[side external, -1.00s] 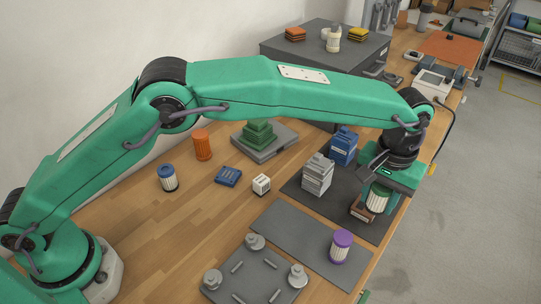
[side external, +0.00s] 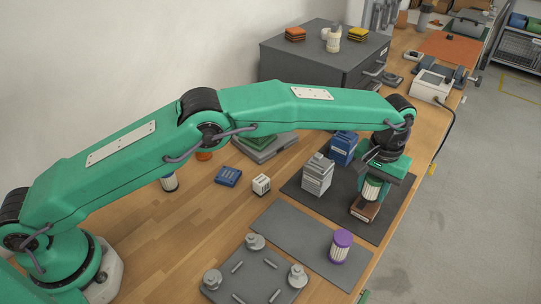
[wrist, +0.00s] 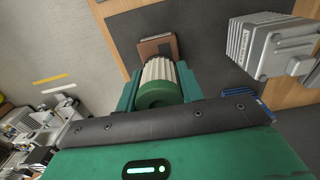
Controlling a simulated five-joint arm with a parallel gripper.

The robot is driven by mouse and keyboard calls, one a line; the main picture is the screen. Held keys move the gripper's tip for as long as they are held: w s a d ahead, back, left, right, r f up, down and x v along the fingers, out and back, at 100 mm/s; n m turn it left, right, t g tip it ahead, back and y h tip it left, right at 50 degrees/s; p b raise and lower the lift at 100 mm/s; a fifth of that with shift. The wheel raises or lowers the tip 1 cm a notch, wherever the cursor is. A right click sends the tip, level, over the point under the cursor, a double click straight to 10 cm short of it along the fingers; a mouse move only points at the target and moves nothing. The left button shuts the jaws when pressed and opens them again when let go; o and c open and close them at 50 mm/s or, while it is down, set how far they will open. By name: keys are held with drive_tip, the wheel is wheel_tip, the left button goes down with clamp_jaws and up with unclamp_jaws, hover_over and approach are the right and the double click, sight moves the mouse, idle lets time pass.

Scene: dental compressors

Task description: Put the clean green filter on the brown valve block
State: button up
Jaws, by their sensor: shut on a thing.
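The clean filter (side external: 372,189) has white pleats and a green cap. My gripper (side external: 373,187) is shut on it and holds it roughly upright. In the wrist view the filter's green cap (wrist: 162,95) sits between the two green fingers. The brown valve block (side external: 364,211) stands on the dark mat, just below the filter in the side view. In the wrist view the brown valve block (wrist: 157,46) shows beyond the filter's far end, partly hidden by it. I cannot tell whether filter and block touch.
A grey finned block (side external: 318,175) and a blue one (side external: 343,148) stand left of the gripper on the dark mat (side external: 300,190). A purple-capped filter (side external: 341,246) stands on the grey mat (side external: 285,228) in front. A grey plate with posts (side external: 255,280) lies nearer.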

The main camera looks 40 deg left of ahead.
sight(369, 197)
drive_tip(key=shift+f, duration=1.55)
drive_tip(key=shift+f, duration=0.1)
drive_tip(key=o, duration=1)
wheel_tip(369, 197, up, 12)
drive_tip(key=shift+f, duration=0.1)
drive_tip(key=shift+r, duration=0.2)
